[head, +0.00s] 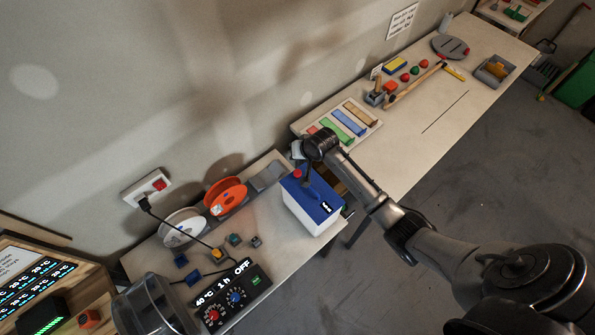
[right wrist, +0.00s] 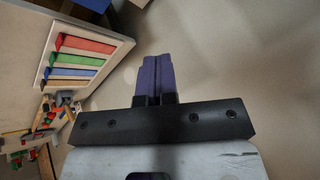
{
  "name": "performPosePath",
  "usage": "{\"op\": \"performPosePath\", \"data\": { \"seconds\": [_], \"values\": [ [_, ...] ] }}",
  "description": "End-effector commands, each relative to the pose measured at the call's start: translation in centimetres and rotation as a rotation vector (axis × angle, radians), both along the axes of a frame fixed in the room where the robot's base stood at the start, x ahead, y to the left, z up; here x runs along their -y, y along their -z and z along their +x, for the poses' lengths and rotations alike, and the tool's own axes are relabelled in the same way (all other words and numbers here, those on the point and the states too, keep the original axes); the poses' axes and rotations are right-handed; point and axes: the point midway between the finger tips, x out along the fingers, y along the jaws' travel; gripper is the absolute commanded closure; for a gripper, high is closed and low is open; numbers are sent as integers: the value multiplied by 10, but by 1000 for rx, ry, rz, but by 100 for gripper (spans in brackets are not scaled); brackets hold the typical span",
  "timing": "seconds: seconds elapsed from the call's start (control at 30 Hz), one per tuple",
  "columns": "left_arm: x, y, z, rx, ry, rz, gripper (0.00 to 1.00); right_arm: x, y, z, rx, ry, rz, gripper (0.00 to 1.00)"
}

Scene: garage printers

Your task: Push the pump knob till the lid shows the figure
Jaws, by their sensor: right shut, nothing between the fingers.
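A white box with a blue lid (head: 322,197) stands on the bench in the head view. A red knob (head: 297,174) shows at the lid's back left corner. A small black display (head: 326,207) on the lid carries white characters too small to read. My right arm comes in from the right, and its wrist hangs over the back of the box. My right gripper (right wrist: 158,78) is shut and empty, its purple fingers side by side in the right wrist view. I cannot tell whether it touches the knob. My left gripper is not in view.
Orange (head: 226,196) and white (head: 183,227) spools stand left of the box. A dark control unit (head: 232,294) reading OFF is at the front left. A tray of coloured bars (head: 370,124), also in the right wrist view (right wrist: 105,58), lies behind the wrist. Small tools lie farther back.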

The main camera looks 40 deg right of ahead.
Motion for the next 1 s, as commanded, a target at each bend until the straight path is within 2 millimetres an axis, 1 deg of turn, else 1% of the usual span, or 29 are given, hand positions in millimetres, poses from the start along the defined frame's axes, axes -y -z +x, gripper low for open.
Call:
{"op": "performPosePath", "data": {
  "seconds": [0.03,0.1,0.2,0.3,0.4,0.6,0.8,1.0],
  "values": [
    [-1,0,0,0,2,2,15,5,20,-1,-20,104,84,100],
    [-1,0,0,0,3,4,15,8,39,-1,-32,256,205,100],
    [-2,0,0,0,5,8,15,12,58,0,-39,467,370,100],
    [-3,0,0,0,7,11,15,13,67,3,-33,659,524,100],
    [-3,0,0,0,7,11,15,13,65,10,-11,818,669,100],
    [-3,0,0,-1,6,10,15,14,55,21,21,1046,887,100],
    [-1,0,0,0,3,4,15,15,52,24,16,1177,999,100],
    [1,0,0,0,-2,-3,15,15,52,24,2,1226,1035,100]
  ]
}}
